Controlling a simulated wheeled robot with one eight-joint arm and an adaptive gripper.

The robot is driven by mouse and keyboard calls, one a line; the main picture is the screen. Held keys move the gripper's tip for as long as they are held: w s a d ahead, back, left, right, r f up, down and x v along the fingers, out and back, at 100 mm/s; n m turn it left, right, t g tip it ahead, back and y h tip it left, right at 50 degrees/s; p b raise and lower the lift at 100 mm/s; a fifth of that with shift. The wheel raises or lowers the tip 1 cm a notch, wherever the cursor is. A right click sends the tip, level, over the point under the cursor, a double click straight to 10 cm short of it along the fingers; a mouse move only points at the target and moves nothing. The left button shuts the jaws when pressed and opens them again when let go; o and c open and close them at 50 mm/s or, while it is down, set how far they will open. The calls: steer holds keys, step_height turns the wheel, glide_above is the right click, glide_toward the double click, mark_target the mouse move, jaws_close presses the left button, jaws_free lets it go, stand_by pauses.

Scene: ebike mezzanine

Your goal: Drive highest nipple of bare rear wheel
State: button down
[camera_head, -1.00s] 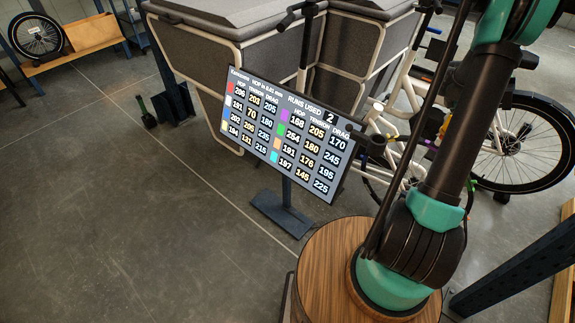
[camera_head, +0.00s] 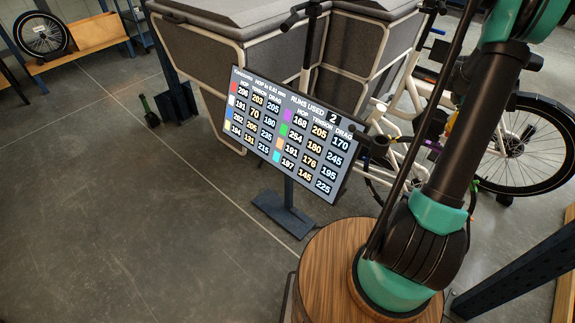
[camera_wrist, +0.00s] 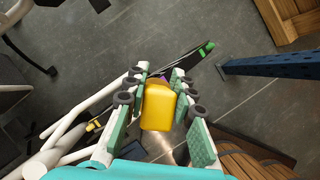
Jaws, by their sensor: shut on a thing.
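My gripper (camera_wrist: 157,92) is shut on a yellow block-shaped handle (camera_wrist: 157,110) in the wrist view. Its far end is hidden, with a bit of purple behind it. In the head view a black-tyred spoked wheel (camera_head: 545,178) stands at the right beside a white bike frame, partly behind my arm. Another spoked wheel (camera_head: 42,34) stands in a wooden rack at the far left. I cannot tell which is the bare rear wheel, and no nipple is clear. A screen (camera_head: 291,133) shows coloured rows of hop, tension and drag, with runs used 2.
The screen's stand foot (camera_head: 283,213) is on the floor near my base. A grey cargo box (camera_head: 270,50) with a pale frame stands behind. A dark blue beam (camera_head: 520,272) is at lower right. The grey floor (camera_head: 110,200) at left is clear.

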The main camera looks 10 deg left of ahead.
steer(key=s+d+f+t+y, duration=0.1)
steer(key=s+d+f, duration=0.3)
steer(key=d, duration=0.4)
steer(key=s+d+f+m+t+y, duration=0.1)
steer(key=s+d+f+t+y, duration=0.1)
steer(key=s+d+f, duration=0.3)
steer(key=s+d+f+t+y, duration=0.1)
steer(key=s+d+f+y, duration=0.3)
steer(key=d, duration=0.7)
steer(key=shift+s+d+f, duration=0.3)
steer(key=shift+s+f, duration=0.15)
steer(key=shift+s, duration=0.6)
steer(key=shift+a+f, duration=0.1)
steer(key=shift+a, duration=0.05)
steer(key=shift+w+a+f, duration=0.2)
steer(key=shift+w+a, duration=0.05)
steer(key=shift+w+a+f, duration=0.45)
steer(key=shift+a+f, duration=0.3)
steer(key=shift+f, duration=0.05)
stand_by(1.4)
